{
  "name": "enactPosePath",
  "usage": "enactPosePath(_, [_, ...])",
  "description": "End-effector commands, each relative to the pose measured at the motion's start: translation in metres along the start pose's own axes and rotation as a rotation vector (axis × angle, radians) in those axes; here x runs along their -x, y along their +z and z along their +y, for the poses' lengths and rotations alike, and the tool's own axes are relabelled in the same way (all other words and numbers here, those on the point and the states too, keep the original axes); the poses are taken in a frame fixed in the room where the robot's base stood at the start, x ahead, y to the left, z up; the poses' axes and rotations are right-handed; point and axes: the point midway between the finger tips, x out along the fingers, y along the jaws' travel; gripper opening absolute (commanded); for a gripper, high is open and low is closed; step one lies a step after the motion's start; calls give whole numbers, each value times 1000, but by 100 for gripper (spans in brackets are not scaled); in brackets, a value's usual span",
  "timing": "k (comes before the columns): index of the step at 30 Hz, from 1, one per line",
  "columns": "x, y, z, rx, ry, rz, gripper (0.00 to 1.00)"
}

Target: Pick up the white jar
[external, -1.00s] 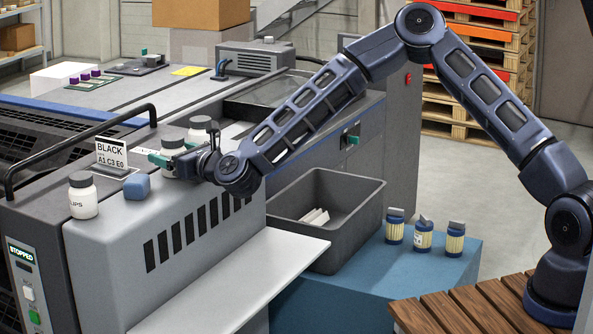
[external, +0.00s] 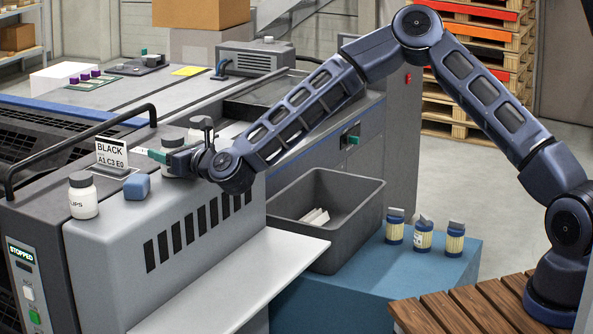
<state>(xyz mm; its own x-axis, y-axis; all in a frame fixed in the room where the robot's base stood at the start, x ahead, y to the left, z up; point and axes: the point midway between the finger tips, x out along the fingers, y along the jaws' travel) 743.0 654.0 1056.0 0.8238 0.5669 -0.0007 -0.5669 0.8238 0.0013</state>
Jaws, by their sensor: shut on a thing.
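A white jar with a grey cap (external: 172,140) stands on the grey machine top, partly hidden behind my gripper. I cannot tell whether the jar's base touches the machine top. A second white jar with a grey cap (external: 196,134) is just behind to the right, largely covered by my gripper.
A blue block (external: 137,187) and a sign reading "BLACK" (external: 112,153) stand near the held jar. A black rail (external: 80,145) runs at the left. A dark grey bin (external: 345,222) and several yellow-blue jars (external: 423,235) are at the right.

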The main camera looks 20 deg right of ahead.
Motion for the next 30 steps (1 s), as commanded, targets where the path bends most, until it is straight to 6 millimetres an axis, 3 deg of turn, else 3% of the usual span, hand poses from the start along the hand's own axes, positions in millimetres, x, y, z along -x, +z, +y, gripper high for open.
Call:
enactPosePath(15, [0,81,0,0,-1,-2,31])
enactPosePath(26, [0,100,0,-1,-1,-1,31])
enactPosePath(30, [0,117,0,0,0,-3,31])
